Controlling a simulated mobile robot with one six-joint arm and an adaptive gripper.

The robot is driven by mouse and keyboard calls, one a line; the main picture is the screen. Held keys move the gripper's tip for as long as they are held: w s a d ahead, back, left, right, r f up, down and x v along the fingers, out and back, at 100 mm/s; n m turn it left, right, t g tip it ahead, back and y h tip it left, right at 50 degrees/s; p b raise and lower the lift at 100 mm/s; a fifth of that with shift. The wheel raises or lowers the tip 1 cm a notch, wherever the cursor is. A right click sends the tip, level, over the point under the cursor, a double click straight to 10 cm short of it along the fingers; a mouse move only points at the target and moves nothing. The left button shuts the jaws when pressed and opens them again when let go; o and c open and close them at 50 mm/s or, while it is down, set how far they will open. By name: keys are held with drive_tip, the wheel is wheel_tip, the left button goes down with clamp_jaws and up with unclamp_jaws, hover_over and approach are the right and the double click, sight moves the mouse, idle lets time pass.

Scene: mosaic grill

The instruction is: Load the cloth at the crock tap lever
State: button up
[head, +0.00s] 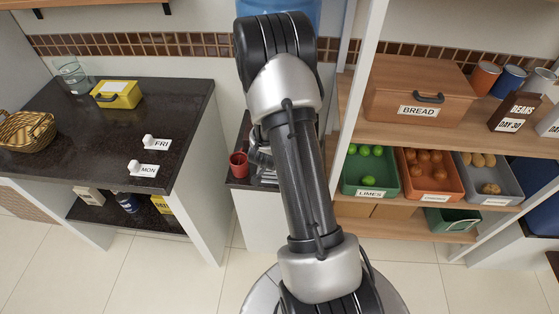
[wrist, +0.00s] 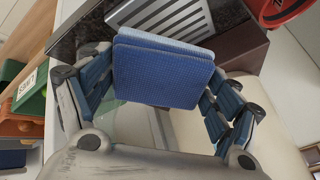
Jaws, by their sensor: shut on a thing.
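A folded blue cloth (wrist: 163,75) is between the fingers of my gripper (wrist: 158,80) in the wrist view. The gripper is shut on it, with one finger at each side edge. The cloth hangs near a slatted metal drip grate (wrist: 160,14) on a dark counter. In the head view my arm hides the cloth and most of the gripper (head: 260,152). A blue vessel (head: 300,14), perhaps the crock's top, shows behind my arm. The tap lever is not visible in either view.
A red cup (head: 239,165) stands beside the grate, and it also shows in the wrist view (wrist: 284,10). A shelf with a bread box (head: 420,92) and produce bins (head: 370,172) is at right. A dark counter (head: 95,118) is at left.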

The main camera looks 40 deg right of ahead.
drive_tip(key=a, duration=0.7)
drive_tip(key=shift+s+a, duration=0.25)
drive_tip(key=shift+s, duration=0.1)
idle(1.1)
drive_tip(key=a+r+p, duration=0.3)
drive_tip(key=a+r, duration=0.1)
drive_tip(key=a, duration=0.1)
drive_tip(key=shift+s, duration=0.25)
idle(0.8)
